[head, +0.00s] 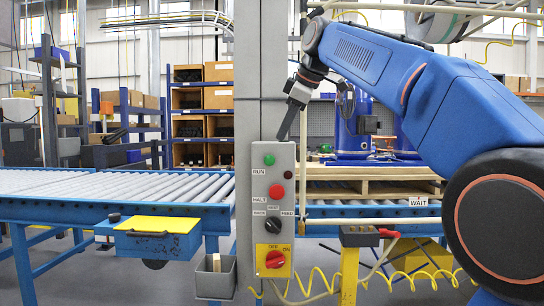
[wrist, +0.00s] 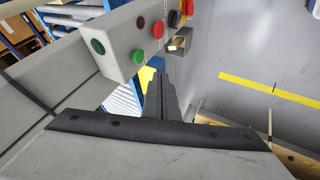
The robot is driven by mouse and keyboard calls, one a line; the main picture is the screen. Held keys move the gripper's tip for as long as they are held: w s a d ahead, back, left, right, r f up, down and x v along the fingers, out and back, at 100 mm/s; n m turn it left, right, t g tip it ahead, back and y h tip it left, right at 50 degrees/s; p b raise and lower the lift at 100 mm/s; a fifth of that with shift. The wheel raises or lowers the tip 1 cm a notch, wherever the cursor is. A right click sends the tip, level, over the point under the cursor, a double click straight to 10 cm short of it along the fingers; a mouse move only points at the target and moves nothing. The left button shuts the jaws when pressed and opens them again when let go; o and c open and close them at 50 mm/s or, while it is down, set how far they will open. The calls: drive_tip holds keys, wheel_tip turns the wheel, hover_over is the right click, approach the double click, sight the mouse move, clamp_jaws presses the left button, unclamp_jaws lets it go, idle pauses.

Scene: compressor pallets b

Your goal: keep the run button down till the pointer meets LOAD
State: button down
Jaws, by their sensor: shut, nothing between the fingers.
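The grey control box (head: 262,215) is fixed to a grey column. Its green RUN button (head: 269,159) is at the top of the front face and also shows in the wrist view (wrist: 137,57). My gripper (head: 283,134) is shut and empty, its dark fingers slanting down to just above the box's top edge in the head view. In the wrist view the fingers (wrist: 159,78) are close to the RUN button, with a visible gap between. A WAIT label (head: 418,202) is on the right conveyor's rail. I cannot make out a LOAD mark or a pointer.
Below RUN are a dark red lamp (head: 288,175), a red HALT button (head: 277,191), a black selector (head: 273,225) and a red switch on yellow (head: 274,259). Another green button (wrist: 97,46) is on another box face. A wooden pallet (head: 372,188) stands behind my arm.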

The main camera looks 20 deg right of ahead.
sight(269, 160)
drive_tip(key=shift+w+a+f, duration=0.15)
drive_tip(key=shift+w+f, duration=1.2)
drive_tip(key=shift+w, duration=0.25)
drive_tip(key=shift+w+a+f, duration=0.1)
drive_tip(key=shift+w+f, duration=1.2)
drive_tip(key=shift+w, duration=0.25)
drive_tip(key=shift+w+a+f, duration=0.15)
drive_tip(key=shift+w+f, duration=1.2)
drive_tip(key=shift+w, duration=0.25)
